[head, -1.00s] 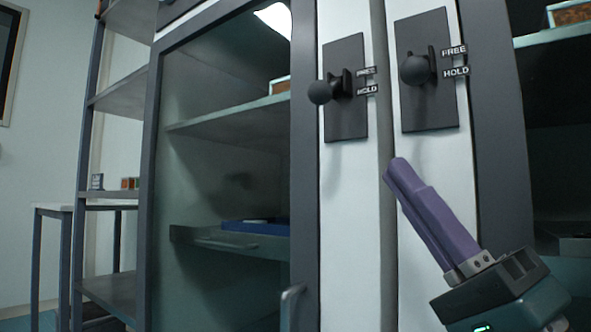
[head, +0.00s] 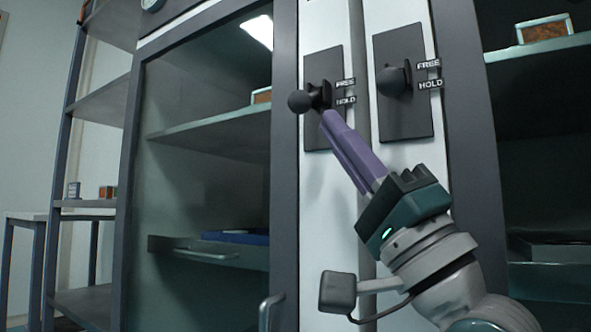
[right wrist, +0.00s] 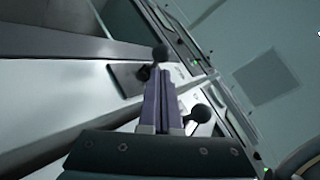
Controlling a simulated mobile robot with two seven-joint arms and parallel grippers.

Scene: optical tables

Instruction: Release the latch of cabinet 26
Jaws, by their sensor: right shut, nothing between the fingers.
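Two latches sit side by side on the white cabinet frame, each a dark plate with a black ball knob and the labels FREE above HOLD. In the head view the left latch knob (head: 300,102) stands out beside the glass door, and the right latch knob (head: 392,80) is to its right. I cannot tell which mark either knob is at, and no cabinet number is readable. My right gripper (head: 331,117) is shut and empty, its purple fingertips just below the left latch; contact is unclear. In the right wrist view a knob (right wrist: 160,53) is just beyond the fingertips. My left gripper is not in view.
The glass-fronted cabinet door (head: 284,180) at left appears shut, with a handle (head: 268,309) low down. Another cabinet with shelves (head: 540,48) is at right. A shelf rack (head: 102,100) stands far left. The white strip below the latches is partly covered by my arm.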

